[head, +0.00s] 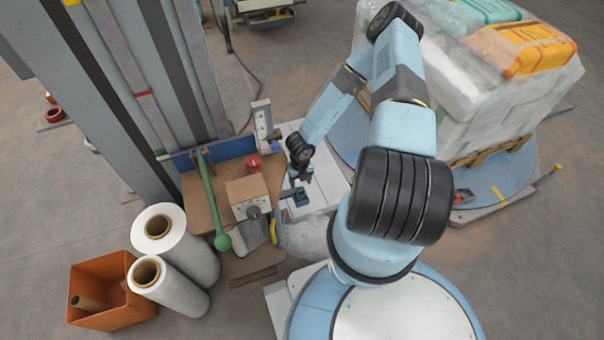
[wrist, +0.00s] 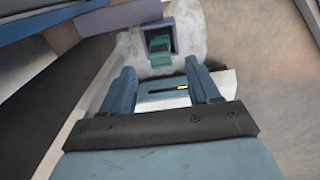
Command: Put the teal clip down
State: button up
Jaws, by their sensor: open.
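The teal clip (wrist: 161,45) shows in the wrist view just past my fingertips, within a blue-grey square frame. A lighter teal part (wrist: 162,61) sticks out toward my gripper. In the head view a small dark teal piece (head: 301,197) lies just below my gripper (head: 300,173). In the wrist view my gripper (wrist: 160,70) is open, with one finger on each side and a gap between them. The fingers look apart from the clip. I cannot tell exactly what the clip rests on; a whitish, crinkled sack (wrist: 190,30) is around and behind it.
A wooden bench (head: 205,205) holds a green-handled lever (head: 208,195), a red knob (head: 253,161) and a beige box (head: 247,190). Film rolls (head: 205,255) and an orange bin (head: 85,290) stand at left. A wrapped pallet load (head: 480,80) is at right.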

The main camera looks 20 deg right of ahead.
jog(key=w+d+r+n+t, duration=0.1)
jog(key=w+r+n, duration=0.4)
jog(key=r, duration=0.5)
jog(key=w+r+n+t+y, duration=0.15)
jog(key=w+r+n, duration=0.25)
jog(key=r, duration=0.6)
jog(key=w+d+r+n+t, duration=0.15)
jog(key=w+r+n, duration=0.35)
jog(key=r, duration=0.6)
notch_tip(320, 180, up, 13)
jog(key=s+a+n, duration=0.2)
jog(key=a+n, duration=0.1)
jog(key=n, duration=0.2)
jog(key=s+a+r+n+t, duration=0.1)
jog(key=s+r+n, duration=0.45)
jog(key=r, duration=0.45)
jog(key=s+a+r+n, duration=0.1)
jog(key=s+r+n, duration=0.3)
jog(key=s+r, duration=0.45)
jog(key=s+d+r+n, duration=0.1)
jog(key=s+r+n, duration=0.2)
jog(key=s+r, duration=0.2)
jog(key=s+d+r+n+h, duration=0.1)
jog(key=s+r+n, duration=0.3)
jog(key=s, duration=0.8)
jog(key=shift+s+d+r+t, duration=0.2)
jog(key=shift+d+r+t, duration=0.1)
jog(key=shift+r, duration=0.2)
jog(key=shift+s+a+n+h, duration=0.1)
jog(key=shift+n+h, duration=0.15)
